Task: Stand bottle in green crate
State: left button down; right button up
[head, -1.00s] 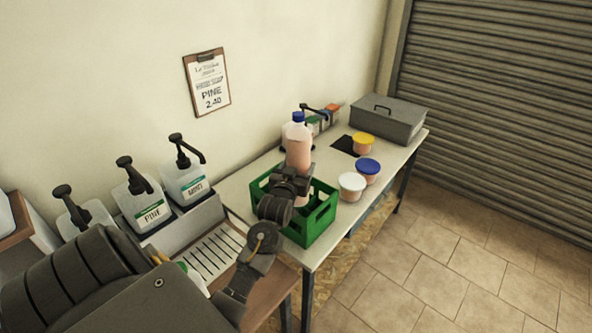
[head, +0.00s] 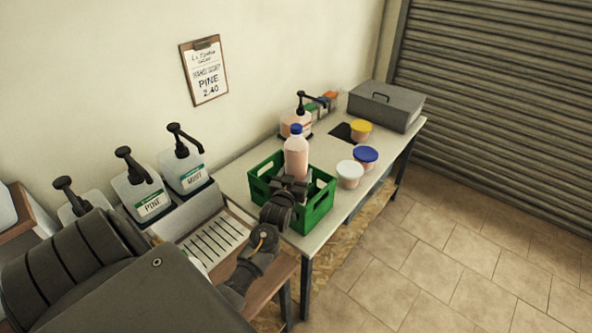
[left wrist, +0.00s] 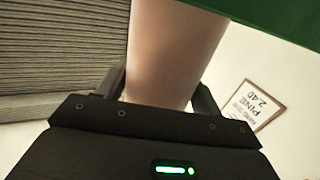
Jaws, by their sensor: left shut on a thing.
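The bottle (head: 296,157) holds a pinkish liquid and has a blue cap. It is upright in the head view, with its lower part inside the green crate (head: 318,211) or hidden behind my gripper. My left gripper (head: 291,185) reaches over the crate's near side and is shut on the bottle. In the left wrist view the bottle (left wrist: 172,55) stands between the two fingers, and a green crate wall (left wrist: 275,22) shows at the top. Whether the bottle's base touches the crate floor is hidden. My right gripper is not in view.
On the table (head: 236,180), a white-lidded tub (head: 349,174), a blue-lidded tub (head: 365,157) and a yellow-lidded tub (head: 360,130) stand right of the crate. A pump dispenser (head: 297,121) stands behind it. A grey metal box (head: 386,106) is at the far end. Pump jugs (head: 149,195) stand left.

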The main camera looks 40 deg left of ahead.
pick_arm(q)
jog(key=shift+r, duration=0.15)
jog(key=c, duration=0.7)
grip_release()
jog(key=shift+f, duration=0.25)
jog(key=o, duration=0.4)
jog(key=shift+r, duration=0.1)
jog(key=shift+o, duration=0.2)
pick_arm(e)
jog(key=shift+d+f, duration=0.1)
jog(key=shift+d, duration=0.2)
pick_arm(q)
jog(key=shift+r, duration=0.1)
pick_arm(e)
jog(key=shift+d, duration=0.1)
